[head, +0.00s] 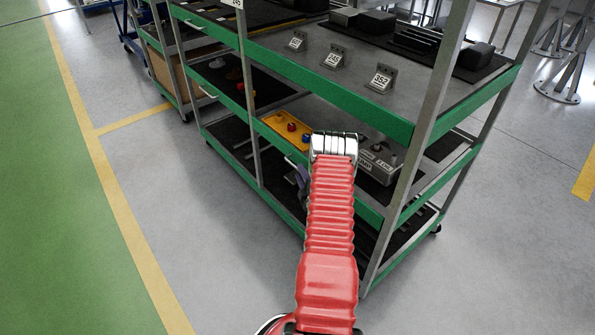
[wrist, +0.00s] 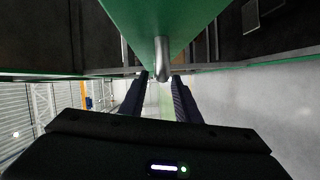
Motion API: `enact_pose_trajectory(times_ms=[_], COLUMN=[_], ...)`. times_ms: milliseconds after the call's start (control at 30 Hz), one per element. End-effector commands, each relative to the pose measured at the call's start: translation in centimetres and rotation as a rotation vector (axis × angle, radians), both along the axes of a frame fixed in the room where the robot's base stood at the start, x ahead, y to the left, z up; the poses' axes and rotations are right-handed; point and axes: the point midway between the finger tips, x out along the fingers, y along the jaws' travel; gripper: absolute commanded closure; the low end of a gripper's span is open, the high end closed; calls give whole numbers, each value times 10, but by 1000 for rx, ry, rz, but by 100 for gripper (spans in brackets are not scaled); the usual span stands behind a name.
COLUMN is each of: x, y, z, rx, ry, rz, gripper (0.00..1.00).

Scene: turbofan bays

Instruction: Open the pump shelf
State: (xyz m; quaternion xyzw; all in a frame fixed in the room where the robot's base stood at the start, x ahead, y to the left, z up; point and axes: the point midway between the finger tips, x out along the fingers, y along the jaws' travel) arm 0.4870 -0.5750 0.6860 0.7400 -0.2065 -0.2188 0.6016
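The pump shelf is the middle level of the rack with a green front edge (head: 278,137). A grey box-like pump (head: 378,164) with white lettering sits on it, partly behind my arm. In the wrist view a green shelf edge (wrist: 158,22) runs across the top, with a grey metal handle (wrist: 162,58) standing out from it. My gripper (wrist: 160,78) has its two dark fingers apart, and the handle's end shows between the fingertips. I cannot tell whether they touch it. In the head view the red arm hides most of the gripper.
A yellow tray (head: 287,128) with red and blue knobs lies left of the pump. The top shelf (head: 300,65) carries numbered tags and black parts. A rack post (head: 425,125) stands right of my arm. The grey floor (head: 190,210) at left is clear.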

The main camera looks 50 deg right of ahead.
Motion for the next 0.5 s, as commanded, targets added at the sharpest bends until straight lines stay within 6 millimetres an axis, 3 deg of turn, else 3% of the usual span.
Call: enact_pose_trajectory(times_ms=[200, 500], x=[22, 30], y=[-15, -20], z=[-2, -3], rx=[-1, 0], ry=[0, 0], rz=[1, 1], gripper=[71, 71])
